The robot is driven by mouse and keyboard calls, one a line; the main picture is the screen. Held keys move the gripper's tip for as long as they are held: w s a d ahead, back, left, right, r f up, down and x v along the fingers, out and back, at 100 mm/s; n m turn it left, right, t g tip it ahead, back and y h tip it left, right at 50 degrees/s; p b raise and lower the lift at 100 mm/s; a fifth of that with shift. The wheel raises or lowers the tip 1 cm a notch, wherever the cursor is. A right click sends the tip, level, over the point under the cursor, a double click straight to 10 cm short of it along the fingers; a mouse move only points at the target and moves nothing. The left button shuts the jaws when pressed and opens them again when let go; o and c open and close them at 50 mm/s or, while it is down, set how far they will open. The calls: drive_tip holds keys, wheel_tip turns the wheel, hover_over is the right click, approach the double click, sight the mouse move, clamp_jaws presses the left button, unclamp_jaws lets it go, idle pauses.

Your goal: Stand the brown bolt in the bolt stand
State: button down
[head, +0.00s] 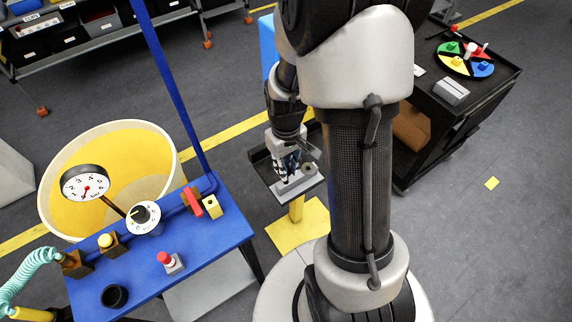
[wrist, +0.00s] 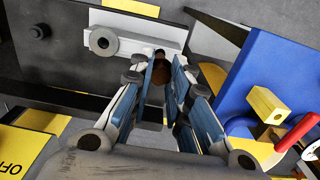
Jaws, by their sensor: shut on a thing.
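The brown bolt (wrist: 158,66) shows in the wrist view between my fingertips, partly hidden by the fingers. My gripper (wrist: 162,78) is shut on it, right over a pale grey block (wrist: 138,27) with a grey ring (wrist: 103,40) at its left end. This block looks like the bolt stand. The bolt's far end is close to the block; I cannot tell whether it is seated in it. In the head view my gripper (head: 287,172) is over the same block (head: 296,186), and the bolt cannot be made out.
The block sits on a small dark tray (head: 262,166) on a yellow post. A blue bench (head: 217,234) with a gauge, dial and red button stands to the left. A black cart (head: 497,82) with a coloured disc stands to the right. Open floor lies at lower right.

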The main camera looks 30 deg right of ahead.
drive_tip(key=shift+f, duration=0.15)
drive_tip(key=shift+f+b, duration=0.35)
drive_tip(key=shift+b, duration=0.05)
drive_tip(key=shift+f+b, duration=1.6)
drive_tip(key=shift+f, duration=0.45)
drive_tip(key=c, duration=1.4)
unclamp_jaws()
drive_tip(key=shift+c, duration=0.2)
wheel_tip(320, 180, up, 12)
drive_tip(key=shift+r, duration=0.1)
drive_tip(key=s+a+r+t, duration=0.4)
drive_tip(key=s+a+r, duration=0.6)
drive_tip(key=s+r, duration=0.2)
drive_tip(key=shift+s+a+r+t, duration=0.15)
drive_tip(key=shift+s+a+t, duration=0.2)
drive_tip(key=shift+s, duration=0.45)
